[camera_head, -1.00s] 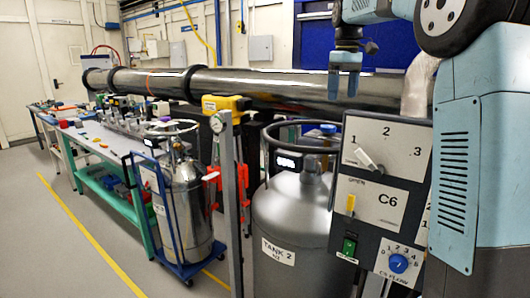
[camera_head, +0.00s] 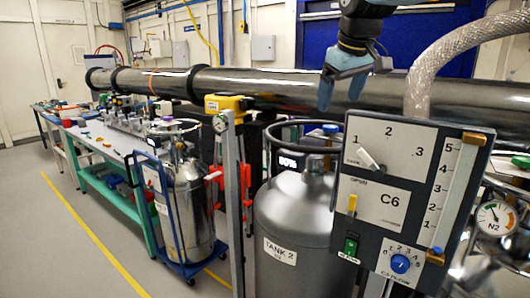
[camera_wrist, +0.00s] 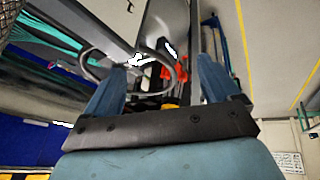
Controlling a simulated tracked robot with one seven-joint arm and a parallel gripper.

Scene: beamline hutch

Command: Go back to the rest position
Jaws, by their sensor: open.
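My gripper (camera_head: 338,92) hangs at the upper right of the head view, in front of the long metal pipe (camera_head: 245,88) and above the grey tank labelled TANK 2 (camera_head: 290,220). In the wrist view my gripper (camera_wrist: 160,82) shows two blue fingers spread well apart. Nothing is held between them. The tank's ring handle shows past the fingers in that view. The upper part of my arm is cut off by the top of the head view.
A control panel marked C6 (camera_head: 395,205) stands at the right, with a clear hose (camera_head: 425,75) and an N2 gauge (camera_head: 493,217) near it. A smaller tank (camera_head: 185,215) stands on a blue cart. Floor at the left (camera_head: 40,245) is clear.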

